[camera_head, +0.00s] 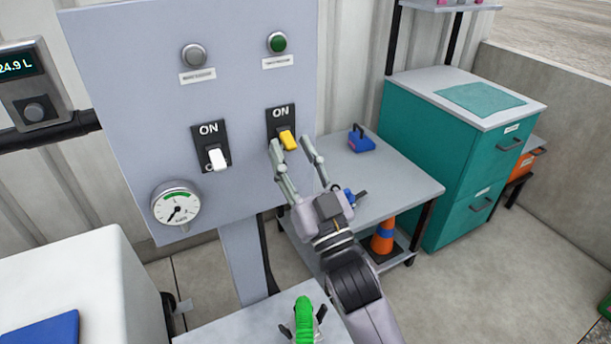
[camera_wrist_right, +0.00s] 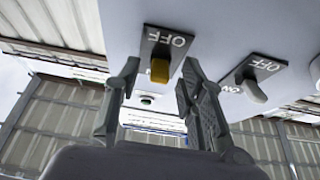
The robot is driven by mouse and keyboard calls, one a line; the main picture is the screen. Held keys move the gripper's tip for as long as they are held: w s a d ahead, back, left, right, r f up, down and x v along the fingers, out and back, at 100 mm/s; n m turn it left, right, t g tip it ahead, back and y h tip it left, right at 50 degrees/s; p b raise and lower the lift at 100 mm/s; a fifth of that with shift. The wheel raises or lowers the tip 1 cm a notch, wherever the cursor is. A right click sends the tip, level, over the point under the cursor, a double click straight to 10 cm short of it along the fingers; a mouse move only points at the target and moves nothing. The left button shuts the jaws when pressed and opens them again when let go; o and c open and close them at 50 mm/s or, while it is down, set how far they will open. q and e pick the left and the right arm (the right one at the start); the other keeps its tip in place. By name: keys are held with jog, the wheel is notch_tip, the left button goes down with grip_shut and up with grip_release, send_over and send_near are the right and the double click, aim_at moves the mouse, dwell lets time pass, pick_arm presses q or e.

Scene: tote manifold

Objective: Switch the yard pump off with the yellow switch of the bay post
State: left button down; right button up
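The yellow switch (camera_head: 288,141) sits on a black plate marked ON at its top, on the right of the grey bay post panel (camera_head: 240,90). In the right wrist view the yellow switch (camera_wrist_right: 160,71) shows between the fingers, with OFF on its plate. I cannot tell clearly which way its lever is set. My right gripper (camera_head: 292,149) is open, its fingertips close to the switch, one on each side in the wrist view (camera_wrist_right: 158,78). Contact cannot be told. A green lamp (camera_head: 278,43) is above the switch. My left gripper is not in view.
A white switch (camera_head: 217,158) sits left of the yellow one, also in the wrist view (camera_wrist_right: 254,90). A grey lamp (camera_head: 194,55) and a round gauge (camera_head: 176,206) share the panel. A side table (camera_head: 395,180) and teal cabinet (camera_head: 455,145) stand right. A green object (camera_head: 304,318) lies below.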

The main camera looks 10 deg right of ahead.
jog(key=v, duration=1.1)
jog(key=shift+s, duration=0.15)
jog(key=shift+f, duration=0.2)
